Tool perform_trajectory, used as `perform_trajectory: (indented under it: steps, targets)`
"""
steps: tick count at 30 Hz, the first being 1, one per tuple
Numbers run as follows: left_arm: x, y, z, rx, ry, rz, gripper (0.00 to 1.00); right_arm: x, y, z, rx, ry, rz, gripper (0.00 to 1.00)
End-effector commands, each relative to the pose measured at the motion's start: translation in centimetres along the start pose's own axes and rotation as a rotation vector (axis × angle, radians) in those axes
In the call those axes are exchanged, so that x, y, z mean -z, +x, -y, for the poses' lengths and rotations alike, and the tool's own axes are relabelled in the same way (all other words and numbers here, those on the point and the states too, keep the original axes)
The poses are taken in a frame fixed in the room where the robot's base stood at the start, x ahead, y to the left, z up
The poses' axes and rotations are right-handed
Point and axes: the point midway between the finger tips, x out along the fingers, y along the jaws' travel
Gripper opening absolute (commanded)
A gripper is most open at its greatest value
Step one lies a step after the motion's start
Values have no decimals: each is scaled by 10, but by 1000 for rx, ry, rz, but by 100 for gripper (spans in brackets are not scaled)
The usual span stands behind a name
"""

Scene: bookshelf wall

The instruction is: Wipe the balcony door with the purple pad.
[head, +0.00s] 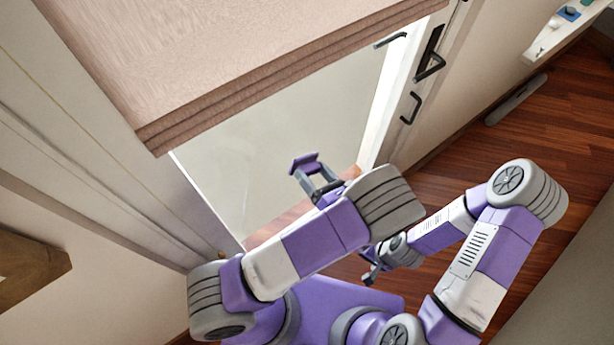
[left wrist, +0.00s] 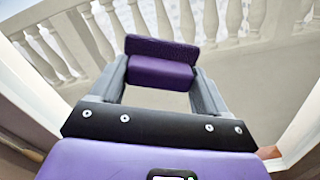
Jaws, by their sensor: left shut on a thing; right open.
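The balcony door's pale glass (head: 270,135) fills the middle of the head view, with a white frame and black handles (head: 430,65) on its right side. My left gripper (head: 307,177) is in front of the glass, shut on the purple pad (head: 303,162). In the left wrist view the pad (left wrist: 160,62) sits across the fingertips, facing the glass. I cannot tell whether the pad touches the glass. My right gripper (head: 371,272) is open and low over the floor, partly hidden behind my left arm.
A folded pinkish blind (head: 230,60) covers the door's upper part. A pale balustrade (left wrist: 240,20) shows beyond the glass in the left wrist view. The dark red wooden floor (head: 480,145) is open at right. A white shelf (head: 550,40) with small items stands at top right.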

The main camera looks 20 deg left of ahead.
Motion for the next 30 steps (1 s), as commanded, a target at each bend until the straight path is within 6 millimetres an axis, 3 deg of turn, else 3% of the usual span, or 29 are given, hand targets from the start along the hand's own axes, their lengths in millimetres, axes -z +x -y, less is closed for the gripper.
perform_trajectory:
  steps: [11,24,30]
  targets:
    - [-5,3,8,-1,1,0,22,0,-4,1,0,0,0,100]
    - [10,6,-25,-5,3,1,22,0,-12,4,0,0,0,100]
    - [13,7,-30,-8,2,1,22,0,-12,4,0,0,0,100]
